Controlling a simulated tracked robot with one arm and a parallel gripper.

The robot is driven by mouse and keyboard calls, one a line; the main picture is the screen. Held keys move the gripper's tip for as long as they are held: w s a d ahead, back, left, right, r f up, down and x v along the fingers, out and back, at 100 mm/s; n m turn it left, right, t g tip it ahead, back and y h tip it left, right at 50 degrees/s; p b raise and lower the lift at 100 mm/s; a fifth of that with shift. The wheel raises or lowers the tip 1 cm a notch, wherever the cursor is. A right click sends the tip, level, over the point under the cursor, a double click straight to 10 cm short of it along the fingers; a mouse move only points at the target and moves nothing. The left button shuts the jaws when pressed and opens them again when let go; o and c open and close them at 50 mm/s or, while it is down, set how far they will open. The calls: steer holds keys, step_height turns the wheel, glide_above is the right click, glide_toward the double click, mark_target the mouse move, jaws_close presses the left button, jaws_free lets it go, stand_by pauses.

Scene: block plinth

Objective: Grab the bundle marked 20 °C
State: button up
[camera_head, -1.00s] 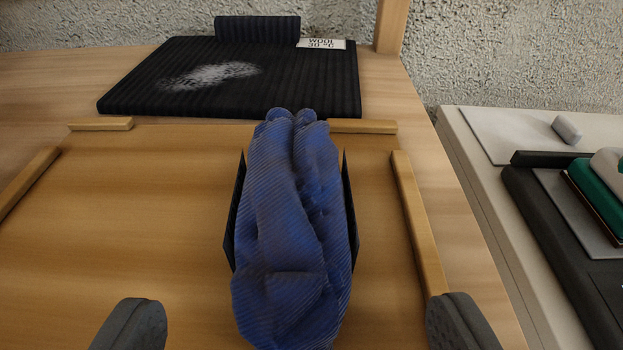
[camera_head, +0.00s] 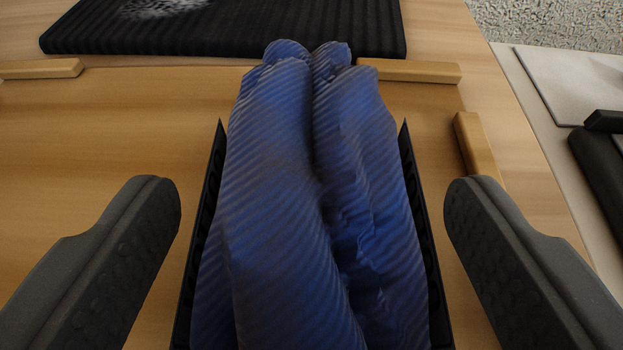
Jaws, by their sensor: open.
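A blue ribbed cloth bundle (camera_head: 275,200) lies in a narrow black holder (camera_head: 205,230) with a thin wall on each side. No temperature mark shows on this bundle. My gripper (camera_head: 312,205) is open, with one dark grey finger to the left of the bundle and one to the right. Both fingers are apart from the holder walls, and nothing is held. The near end of the bundle runs out of the bottom of the picture. A black ribbed cloth (camera_head: 270,28) lies behind; its label is out of view now, and read "WOOL 30 °C" earlier.
Low wooden strips (camera_head: 410,71) edge the wooden surface (camera_head: 90,130) at the back, with another strip (camera_head: 475,145) at the right. A pale surface with black items (camera_head: 600,165) is at the far right. The wood left of the bundle is bare.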

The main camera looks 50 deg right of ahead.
steer(key=c, duration=1.1)
steer(key=shift+r, duration=0.1)
